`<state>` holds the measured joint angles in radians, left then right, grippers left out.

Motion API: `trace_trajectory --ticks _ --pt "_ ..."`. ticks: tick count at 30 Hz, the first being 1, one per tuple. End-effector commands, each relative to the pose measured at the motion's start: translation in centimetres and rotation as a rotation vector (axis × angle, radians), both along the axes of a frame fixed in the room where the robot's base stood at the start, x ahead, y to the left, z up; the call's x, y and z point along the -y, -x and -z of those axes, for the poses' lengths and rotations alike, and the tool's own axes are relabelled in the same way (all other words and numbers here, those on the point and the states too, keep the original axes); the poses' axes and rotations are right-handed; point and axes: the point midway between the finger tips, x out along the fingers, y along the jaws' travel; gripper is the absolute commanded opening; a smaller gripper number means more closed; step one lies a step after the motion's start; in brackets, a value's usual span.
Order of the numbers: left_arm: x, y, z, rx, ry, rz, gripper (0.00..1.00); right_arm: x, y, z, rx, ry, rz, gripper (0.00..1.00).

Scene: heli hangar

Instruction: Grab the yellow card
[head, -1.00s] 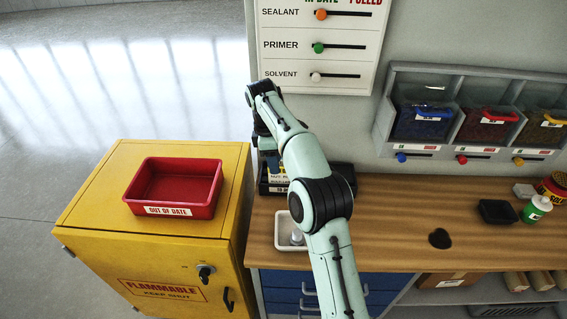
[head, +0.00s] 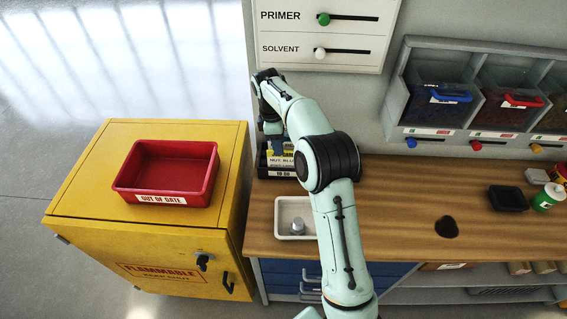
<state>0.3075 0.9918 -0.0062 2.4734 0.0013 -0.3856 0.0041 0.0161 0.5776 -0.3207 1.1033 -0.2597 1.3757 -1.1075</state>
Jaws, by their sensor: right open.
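A yellow card (head: 288,154) with a white printed label stands in a dark box (head: 286,173) at the back of the wooden bench, partly hidden by my right arm. My right gripper (head: 276,146) points down at the card, in front of its upper part in the picture. Its jaws are open; whether the fingers touch or straddle the card is too small to tell. My left gripper is out of view.
A white tray (head: 283,232) holding a grey object stands in front of the box. A yellow flammables cabinet (head: 75,205) with a red tray (head: 165,199) is at left. Wall bins (head: 436,100) are at right. The bench middle is mostly clear around a dark spot (head: 446,227).

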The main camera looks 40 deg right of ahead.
Motion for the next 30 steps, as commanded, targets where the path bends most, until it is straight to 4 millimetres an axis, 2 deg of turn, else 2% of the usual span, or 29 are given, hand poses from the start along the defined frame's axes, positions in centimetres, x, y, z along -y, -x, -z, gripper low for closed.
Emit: trace_trajectory --ticks 5,12,15,30 --pt "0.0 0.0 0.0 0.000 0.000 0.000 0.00 0.3 0.3 1.2 -0.001 0.000 0.001 0.40" --pt "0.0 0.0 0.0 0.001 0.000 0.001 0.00 1.1 1.0 4.6 -0.003 -0.001 0.002 0.40" --pt "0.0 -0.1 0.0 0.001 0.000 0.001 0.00 1.1 1.0 5.3 -0.001 -0.001 0.002 0.40" --pt "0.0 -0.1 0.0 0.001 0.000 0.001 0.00 1.1 1.0 5.6 -0.001 -0.001 0.001 0.40"
